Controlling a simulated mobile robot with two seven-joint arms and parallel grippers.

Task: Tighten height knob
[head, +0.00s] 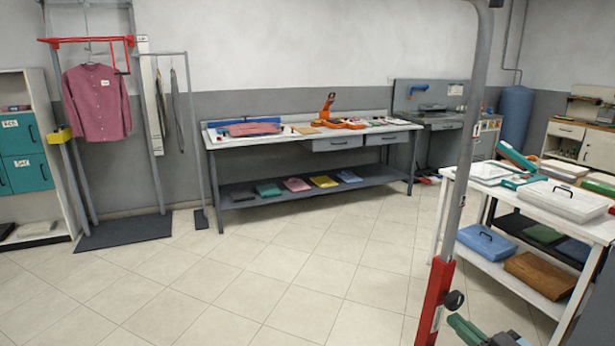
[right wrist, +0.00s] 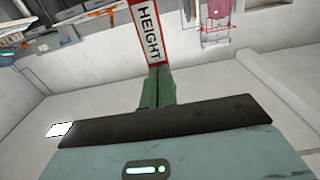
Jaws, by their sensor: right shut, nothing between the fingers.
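A grey curved pole (head: 466,150) rises from a red sleeve (head: 434,305) at the lower right of the head view. A black round knob (head: 454,300) sticks out of the sleeve's right side. My right gripper (head: 458,322) has green fingers and is just below and right of the knob, apart from it as far as I can tell. In the right wrist view the green fingers (right wrist: 157,88) are together and empty, pointing at the red post with its white "HEIGHT" label (right wrist: 149,32). The knob does not show there. My left gripper is not in view.
A white table (head: 595,226) with boxes and folded garments stands close on the right. A long workbench (head: 300,143) is along the back wall, and a rack with a pink shirt (head: 97,103) is at left. The tiled floor (head: 270,280) between is clear.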

